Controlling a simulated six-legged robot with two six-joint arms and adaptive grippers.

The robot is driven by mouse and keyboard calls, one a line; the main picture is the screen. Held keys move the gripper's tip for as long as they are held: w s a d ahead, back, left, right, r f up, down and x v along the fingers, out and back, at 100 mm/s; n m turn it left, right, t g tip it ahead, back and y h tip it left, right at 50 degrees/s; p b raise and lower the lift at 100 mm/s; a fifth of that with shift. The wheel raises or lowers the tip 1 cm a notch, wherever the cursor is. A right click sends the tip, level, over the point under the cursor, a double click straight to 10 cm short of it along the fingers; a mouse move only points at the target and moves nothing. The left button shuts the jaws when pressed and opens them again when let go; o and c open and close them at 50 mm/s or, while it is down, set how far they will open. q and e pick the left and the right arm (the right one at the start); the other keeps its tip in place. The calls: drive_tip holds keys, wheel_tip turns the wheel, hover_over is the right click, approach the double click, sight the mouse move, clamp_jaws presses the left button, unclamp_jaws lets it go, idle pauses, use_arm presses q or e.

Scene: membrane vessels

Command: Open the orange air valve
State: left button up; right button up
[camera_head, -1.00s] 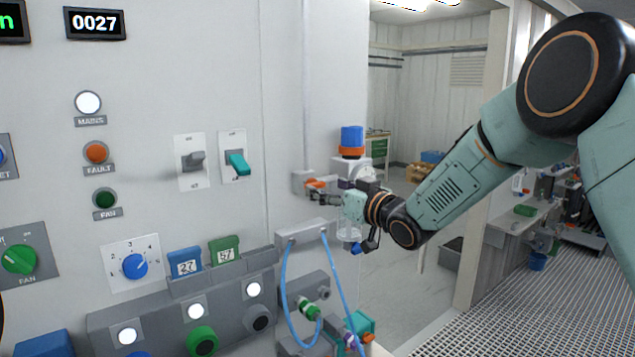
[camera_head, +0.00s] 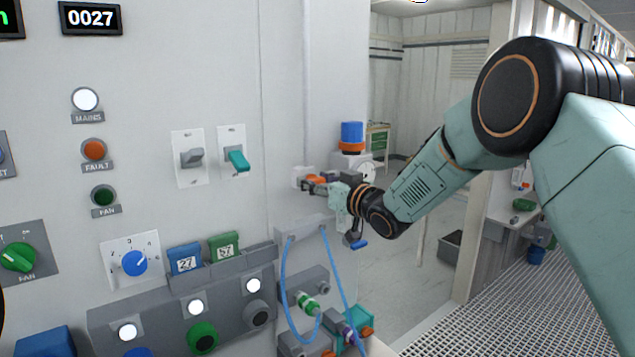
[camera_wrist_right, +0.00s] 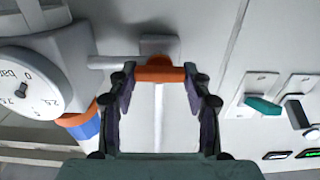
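The orange air valve (camera_head: 316,179) sits on a small grey fitting on the side of the white cabinet. In the right wrist view its orange handle (camera_wrist_right: 159,74) lies crosswise between my fingertips, with a grey stem and block behind it. My right gripper (camera_head: 312,188) is at the valve in the head view. In the right wrist view my right gripper (camera_wrist_right: 160,80) is open, one finger near each end of the handle. I cannot tell whether the fingers touch it. My left gripper is not in view.
A pressure gauge (camera_wrist_right: 25,88) is close on the left in the wrist view, next to a blue and orange cap (camera_wrist_right: 84,122). Two lever switches (camera_head: 238,160) are on the panel. Blue hoses (camera_head: 284,275) hang below the valve. The floor to the right is open.

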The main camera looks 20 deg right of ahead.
drive_tip(key=shift+d, duration=0.1)
drive_tip(key=c, duration=0.6)
drive_tip(key=shift+s+a+f+n+b, duration=0.1)
drive_tip(key=shift+f+n+b, duration=0.05)
drive_tip(key=shift+n+b, duration=2.45)
drive_tip(key=shift+w+a+f+n+b, duration=0.1)
drive_tip(key=shift+f+n+b, duration=0.05)
drive_tip(key=shift+n+b, duration=2.4)
drive_tip(key=shift+s+a+f+n+b, duration=0.1)
drive_tip(key=shift+f+n+b, duration=0.05)
drive_tip(key=shift+n+b, duration=2.45)
drive_tip(key=shift+n, duration=0.35)
